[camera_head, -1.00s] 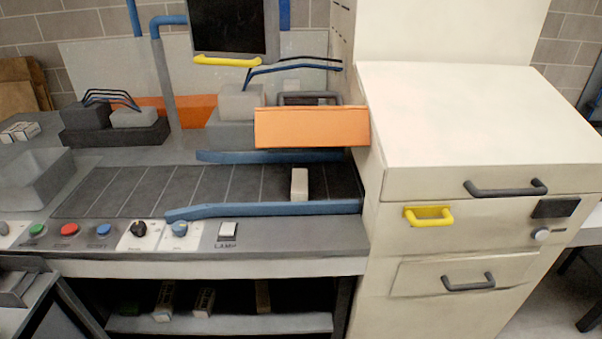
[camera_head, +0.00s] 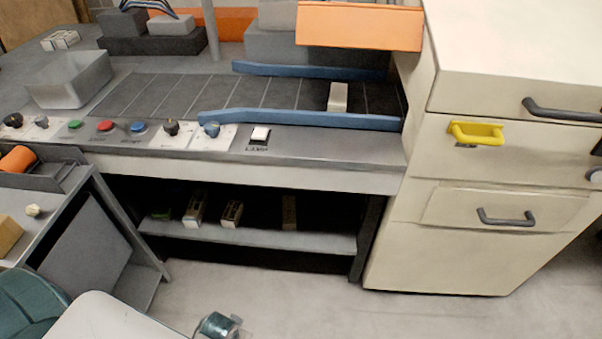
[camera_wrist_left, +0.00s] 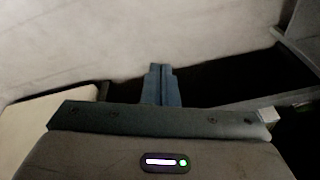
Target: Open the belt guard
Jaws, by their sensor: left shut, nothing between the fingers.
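An orange panel (camera_head: 360,25), which looks like the belt guard, hangs above the right end of the dark segmented belt (camera_head: 150,95), beside the cream cabinet. My right gripper is not in view.
The cream cabinet (camera_head: 480,259) has a yellow handle (camera_head: 477,133) and dark handles. A lower shelf (camera_head: 250,241) holds small boxes. A side table stands at left.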

